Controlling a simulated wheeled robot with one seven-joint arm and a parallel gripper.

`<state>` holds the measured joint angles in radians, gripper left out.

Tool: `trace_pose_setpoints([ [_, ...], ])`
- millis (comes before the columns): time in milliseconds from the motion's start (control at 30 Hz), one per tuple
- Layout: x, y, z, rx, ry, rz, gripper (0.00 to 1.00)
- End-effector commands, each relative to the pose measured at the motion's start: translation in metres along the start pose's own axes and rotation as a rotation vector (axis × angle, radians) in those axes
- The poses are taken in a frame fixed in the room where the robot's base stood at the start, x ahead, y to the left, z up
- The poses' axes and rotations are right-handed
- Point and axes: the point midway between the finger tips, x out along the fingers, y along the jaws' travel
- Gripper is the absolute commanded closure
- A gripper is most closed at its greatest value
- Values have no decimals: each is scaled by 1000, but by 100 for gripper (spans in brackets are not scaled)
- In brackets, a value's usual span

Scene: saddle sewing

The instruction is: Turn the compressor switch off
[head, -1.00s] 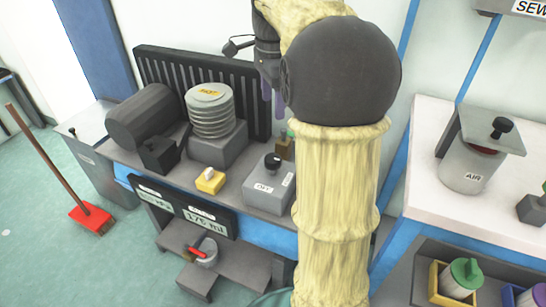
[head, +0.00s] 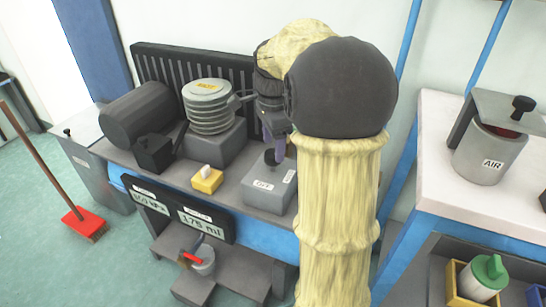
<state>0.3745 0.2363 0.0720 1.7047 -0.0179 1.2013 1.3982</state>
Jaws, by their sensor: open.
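In the head view a dark compressor-like machine with a horizontal cylinder (head: 140,115) sits at the left of the bench. A small yellow box with a white toggle (head: 207,180) stands in front of the ribbed grey stack; it looks like a switch, but its on or off position is too small to tell. My gripper (head: 276,150), with purple fingers, points down just above or beside the black knob of a grey labelled box (head: 268,190). The gripper is open and right of the yellow box, apart from it. My arm hides part of the bench's right end.
The ribbed grey stack (head: 208,108) stands behind the yellow box, before a dark slatted panel. Display panels (head: 182,212) hang on the bench front. A white shelf with an AIR canister (head: 488,155) stands right. A broom (head: 85,220) stands left.

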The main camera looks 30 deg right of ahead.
Motion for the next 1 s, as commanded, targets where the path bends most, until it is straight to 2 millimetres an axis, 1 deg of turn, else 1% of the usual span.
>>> trace_pose_setpoints([
  [33, 12, 0, 0, 0, 0, 2, 36],
  [167, 24, 0, 0, -1, 0, 1, 36],
  [267, 27, 0, 1, -2, 0, 0, 36],
  [500, 27, 0, 1, -2, 0, 0, 36],
  [567, 26, 0, 1, -2, 0, 0, 46],
  [600, 26, 0, 1, -2, 0, 0, 54],
  [733, 26, 0, 2, -4, 0, 0, 79],
  [767, 26, 0, 2, -4, 0, 0, 81],
  [1000, 25, 0, 3, -19, 1, 1, 81],
])
